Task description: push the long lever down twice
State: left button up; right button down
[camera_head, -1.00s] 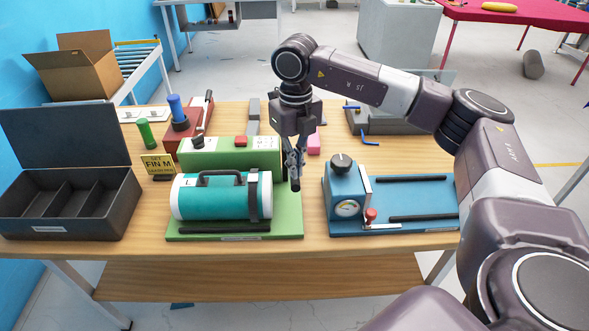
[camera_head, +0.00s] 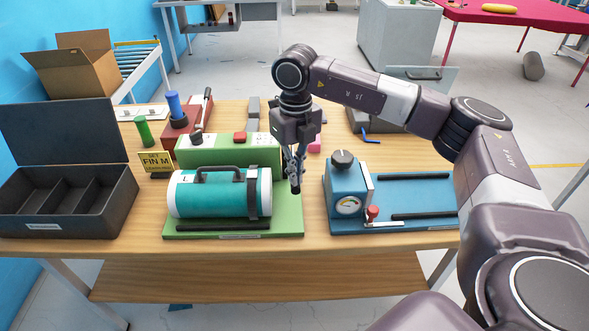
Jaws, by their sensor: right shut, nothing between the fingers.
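A long lever (camera_head: 206,104) with a silver rod and dark grip stands up on the red device (camera_head: 181,140) at the back left. A short black-knobbed part (camera_head: 197,139) is in front of it. My right gripper (camera_head: 296,188) points down with its fingers together, empty. It hangs over the right end of the green station (camera_head: 288,218), right of the teal cylinder (camera_head: 212,193) and well to the right of the long lever. I cannot tell whether its tips touch anything. My left gripper is out of view.
The blue station (camera_head: 345,187) with a gauge, black knob and red-knobbed small lever (camera_head: 373,212) is right of my gripper. An open black case (camera_head: 70,205) stands at the left. A blue cylinder (camera_head: 175,108) and green cylinder (camera_head: 144,132) stand near the red device.

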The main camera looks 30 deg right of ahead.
jog(key=shift+f+b, duration=2.45)
jog(key=shift+f, duration=1.35)
jog(key=shift+r, duration=0.1)
notch_tip(320, 180, up, 13)
jog(key=p, duration=0.8)
jog(key=shift+f+p, duration=0.2)
jog(key=shift+p, duration=0.2)
jog(key=shift+f, duration=0.1)
